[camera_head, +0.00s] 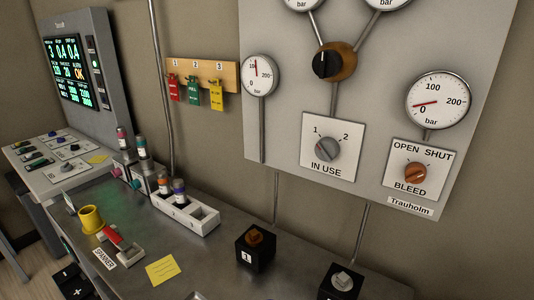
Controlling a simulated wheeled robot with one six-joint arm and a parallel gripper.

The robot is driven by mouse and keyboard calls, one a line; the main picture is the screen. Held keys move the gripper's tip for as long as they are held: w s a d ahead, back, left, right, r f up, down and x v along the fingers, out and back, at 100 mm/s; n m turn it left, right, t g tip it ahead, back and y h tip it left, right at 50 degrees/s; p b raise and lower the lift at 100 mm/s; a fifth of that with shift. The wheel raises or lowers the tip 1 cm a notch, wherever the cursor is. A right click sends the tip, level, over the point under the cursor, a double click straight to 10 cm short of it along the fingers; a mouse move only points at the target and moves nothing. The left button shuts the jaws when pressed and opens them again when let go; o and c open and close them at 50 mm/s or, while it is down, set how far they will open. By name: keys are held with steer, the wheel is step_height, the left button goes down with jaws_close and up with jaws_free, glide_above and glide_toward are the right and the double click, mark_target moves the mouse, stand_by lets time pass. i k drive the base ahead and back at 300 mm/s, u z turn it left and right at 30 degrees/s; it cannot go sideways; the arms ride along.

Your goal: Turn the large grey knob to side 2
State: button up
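The large grey knob (327,147) sits on a white plate (315,170) marked "IN USE", with "1" at its upper left and "2" at its upper right. Its grip bar looks slanted, but the knob is too small in view for me to be sure which number it points to. Nothing covers or touches the knob. My gripper is not in view.
A black knob (325,64) on a brass body is above; an orange BLEED knob (415,173) is to the right. Gauges (437,101) share the panel. Below, the bench holds black boxes with knobs (255,248), a vial rack (188,216) and a yellow cup (91,219).

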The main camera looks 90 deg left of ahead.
mark_target(326, 149)
steer(key=u, duration=0.1)
steer(key=k, duration=0.75)
steer(key=u, duration=2.35)
